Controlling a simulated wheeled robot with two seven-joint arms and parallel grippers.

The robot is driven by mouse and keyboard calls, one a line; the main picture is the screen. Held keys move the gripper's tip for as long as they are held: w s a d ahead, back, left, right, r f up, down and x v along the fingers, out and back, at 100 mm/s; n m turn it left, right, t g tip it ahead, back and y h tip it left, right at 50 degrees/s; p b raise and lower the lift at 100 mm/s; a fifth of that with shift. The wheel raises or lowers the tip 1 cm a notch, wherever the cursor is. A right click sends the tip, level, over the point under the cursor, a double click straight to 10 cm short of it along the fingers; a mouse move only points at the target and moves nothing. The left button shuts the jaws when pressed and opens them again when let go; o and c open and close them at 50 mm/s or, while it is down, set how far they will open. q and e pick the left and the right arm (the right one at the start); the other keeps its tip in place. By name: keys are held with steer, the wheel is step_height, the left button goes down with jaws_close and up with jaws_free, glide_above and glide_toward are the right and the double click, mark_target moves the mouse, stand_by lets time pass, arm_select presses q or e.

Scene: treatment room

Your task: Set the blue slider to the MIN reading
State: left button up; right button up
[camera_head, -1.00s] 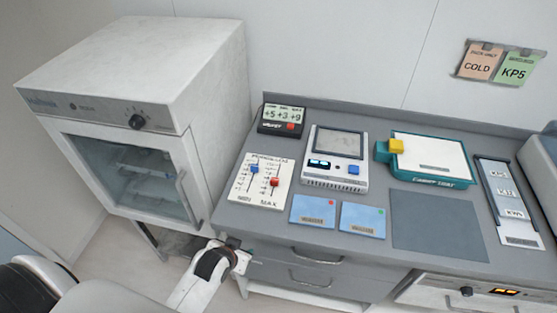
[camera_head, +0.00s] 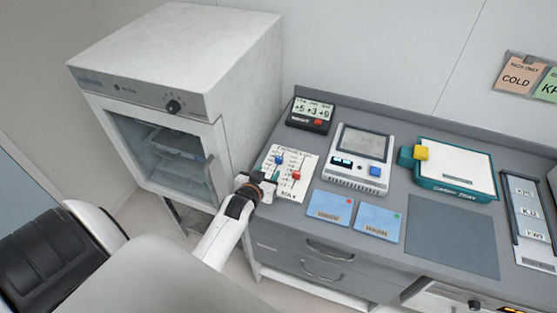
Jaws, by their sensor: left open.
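The white slider panel (camera_head: 287,187) lies on the grey counter near its left edge, with printed scales. Its blue slider (camera_head: 279,160) stands in the upper part of the left track. Its red slider (camera_head: 296,176) sits near the middle of the right track. My left gripper (camera_head: 269,181) is open over the lower left part of the panel, below the blue slider in the picture and apart from it. It hides the lower end of the left track and the label there; MAX shows under the right track. My right gripper is out of view.
A white cabinet (camera_head: 190,60) with a glass door stands left of the counter (camera_head: 420,165). A small display (camera_head: 312,113), a device with a screen (camera_head: 360,160), two blue cards (camera_head: 331,206), (camera_head: 378,220) and a teal-framed board (camera_head: 455,168) surround the panel. A grey mat (camera_head: 452,235) is bare.

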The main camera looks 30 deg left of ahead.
mark_target(278, 160)
arm_select(q)
steer(key=x, duration=1)
steer(key=shift+w+f, duration=0.1)
steer(key=shift+c, duration=0.4)
jaws_close()
